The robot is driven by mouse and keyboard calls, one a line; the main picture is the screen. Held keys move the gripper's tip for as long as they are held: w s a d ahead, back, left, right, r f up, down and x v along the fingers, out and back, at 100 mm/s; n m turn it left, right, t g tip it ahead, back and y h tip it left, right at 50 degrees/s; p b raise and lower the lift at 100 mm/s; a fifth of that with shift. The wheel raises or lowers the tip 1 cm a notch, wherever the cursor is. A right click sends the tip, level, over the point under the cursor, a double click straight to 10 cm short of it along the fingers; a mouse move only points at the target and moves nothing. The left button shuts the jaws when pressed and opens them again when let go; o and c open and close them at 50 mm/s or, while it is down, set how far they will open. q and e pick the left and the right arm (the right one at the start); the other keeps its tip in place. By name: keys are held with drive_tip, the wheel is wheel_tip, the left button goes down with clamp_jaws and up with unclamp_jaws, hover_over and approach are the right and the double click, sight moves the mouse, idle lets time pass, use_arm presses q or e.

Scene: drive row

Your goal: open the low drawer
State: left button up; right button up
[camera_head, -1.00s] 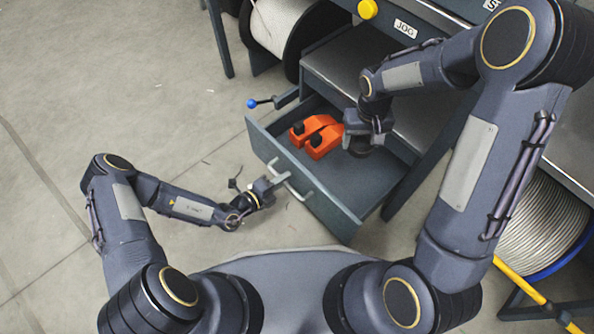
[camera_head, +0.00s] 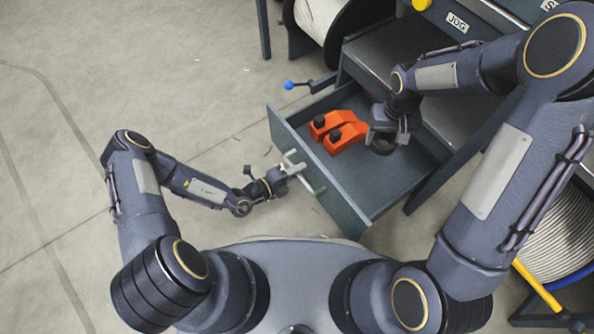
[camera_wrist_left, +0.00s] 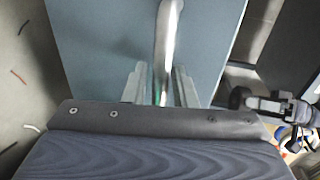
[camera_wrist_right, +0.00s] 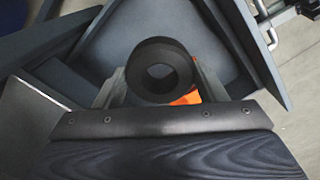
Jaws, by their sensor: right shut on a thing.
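The low drawer (camera_head: 352,205) stands open, pulled out from under the cabinet, its front toward my left. Its pale bar handle (camera_head: 313,183) is on the front face and also shows in the left wrist view (camera_wrist_left: 166,40). My left gripper (camera_head: 292,166) is at the handle; in the left wrist view its fingers (camera_wrist_left: 160,88) are on either side of the bar. My right gripper (camera_head: 390,128) is over the open drawer, shut on a black ring (camera_wrist_right: 160,71). Whether the ring touches the drawer floor I cannot tell.
Two orange objects with black knobs (camera_head: 338,130) lie in the drawer. A lever with a blue ball (camera_head: 289,86) sticks out beside the drawer's far corner. A cable reel (camera_head: 550,240) stands at right. The floor (camera_head: 150,90) at left is clear.

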use_arm(q)
drive_tip(key=shift+o, duration=0.5)
drive_tip(key=shift+s, duration=0.1)
drive_tip(key=shift+s+a+r, duration=0.1)
drive_tip(key=shift+a+r, duration=0.05)
drive_tip(key=shift+a, duration=0.05)
drive_tip(key=p+v, duration=0.3)
drive_tip(key=v, duration=0.8)
drive_tip(key=shift+a, duration=0.2)
drive_tip(key=shift+s, duration=0.15)
